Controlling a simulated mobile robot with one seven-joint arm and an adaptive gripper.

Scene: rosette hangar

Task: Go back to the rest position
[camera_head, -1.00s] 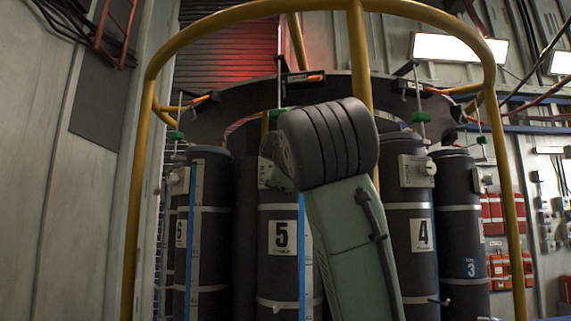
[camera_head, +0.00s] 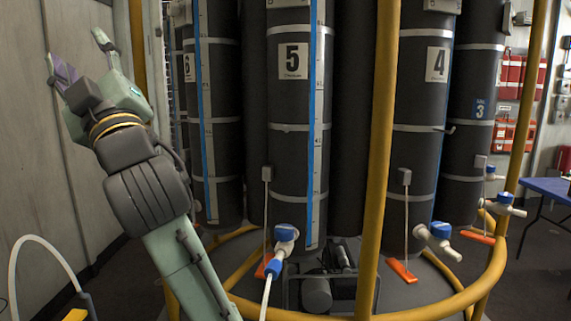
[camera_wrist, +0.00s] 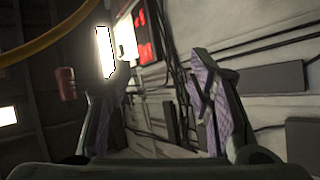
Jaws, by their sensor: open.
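My gripper (camera_head: 76,54) is at the upper left in the head view, raised in front of the pale wall. Its two fingers are spread apart, with nothing between them. In the wrist view my gripper (camera_wrist: 155,90) also shows open and empty, its purple-patterned pads facing each other. It is left of the dark cylinders and apart from them.
Dark numbered cylinders, among them cylinder 5 (camera_head: 293,150) and cylinder 4 (camera_head: 420,140), stand inside a yellow rail (camera_head: 380,150). Blue-and-white valves (camera_head: 286,240) sit low in front. A blue table (camera_head: 550,188) is at the right. A pale wall (camera_head: 85,180) is close on the left.

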